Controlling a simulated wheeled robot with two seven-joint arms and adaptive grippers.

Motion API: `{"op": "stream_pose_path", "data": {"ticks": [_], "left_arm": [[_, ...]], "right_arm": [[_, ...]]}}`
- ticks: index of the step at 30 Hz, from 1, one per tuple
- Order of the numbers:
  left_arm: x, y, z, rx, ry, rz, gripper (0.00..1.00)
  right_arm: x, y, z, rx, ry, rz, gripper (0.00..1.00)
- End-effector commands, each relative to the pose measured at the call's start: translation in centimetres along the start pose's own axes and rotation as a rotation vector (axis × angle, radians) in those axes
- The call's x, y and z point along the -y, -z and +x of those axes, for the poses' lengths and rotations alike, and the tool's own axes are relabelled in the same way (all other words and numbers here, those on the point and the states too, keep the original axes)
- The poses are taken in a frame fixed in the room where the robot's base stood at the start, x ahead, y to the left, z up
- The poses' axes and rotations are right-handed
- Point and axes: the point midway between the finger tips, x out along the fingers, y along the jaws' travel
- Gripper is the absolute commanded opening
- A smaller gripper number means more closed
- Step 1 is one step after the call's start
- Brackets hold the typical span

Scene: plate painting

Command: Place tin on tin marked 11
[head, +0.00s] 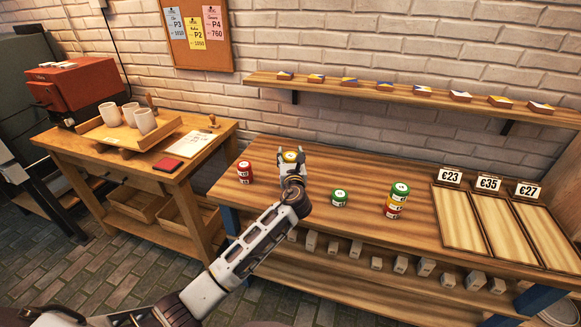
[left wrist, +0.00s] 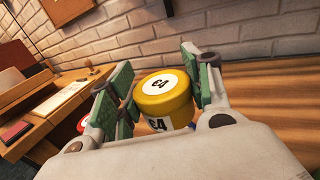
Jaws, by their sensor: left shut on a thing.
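My left gripper (head: 290,158) is shut on a yellow tin (left wrist: 167,98) with a white label on its lid; it also shows between the fingers in the head view. I cannot tell whether this tin touches the table. A red tin (head: 245,173) stands left of the gripper. A green tin (head: 339,198) stands alone to the right. Farther right, another green tin (head: 400,190) sits on top of a stack with yellow and red (head: 393,210) below it. My right gripper is not in view.
The wooden table (head: 300,220) has bare room between the tins. Price-marked wooden trays (head: 470,218) lie at its right end. A wall shelf (head: 420,97) holds several small boxes. A side bench (head: 150,165) at left carries a tray with white mugs (head: 145,119).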

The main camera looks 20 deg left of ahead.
Motion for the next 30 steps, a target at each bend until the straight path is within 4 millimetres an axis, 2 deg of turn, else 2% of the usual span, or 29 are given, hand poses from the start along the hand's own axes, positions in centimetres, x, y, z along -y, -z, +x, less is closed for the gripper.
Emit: {"op": "stream_pose_path", "data": {"ticks": [4, 10, 16, 21, 26, 30], "left_arm": [[0.0, 0.0, 0.0, 0.002, 0.000, -0.001, 0.23], [0.0, 0.1, 0.0, 0.001, 0.000, -0.001, 0.23], [0.0, 1.7, 0.0, 0.000, -0.001, 0.001, 0.23], [0.0, 3.4, 0.0, 0.001, 0.000, 0.001, 0.23], [0.0, 3.7, 0.0, 0.002, 0.000, -0.001, 0.23], [0.0, 3.7, 0.0, 0.002, 0.000, -0.001, 0.23]], "right_arm": [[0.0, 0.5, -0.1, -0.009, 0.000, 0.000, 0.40], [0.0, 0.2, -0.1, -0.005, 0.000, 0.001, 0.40], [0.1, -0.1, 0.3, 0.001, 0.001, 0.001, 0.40], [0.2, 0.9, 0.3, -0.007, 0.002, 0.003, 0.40], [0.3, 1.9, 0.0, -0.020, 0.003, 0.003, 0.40], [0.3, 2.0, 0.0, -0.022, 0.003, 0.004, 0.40]]}}
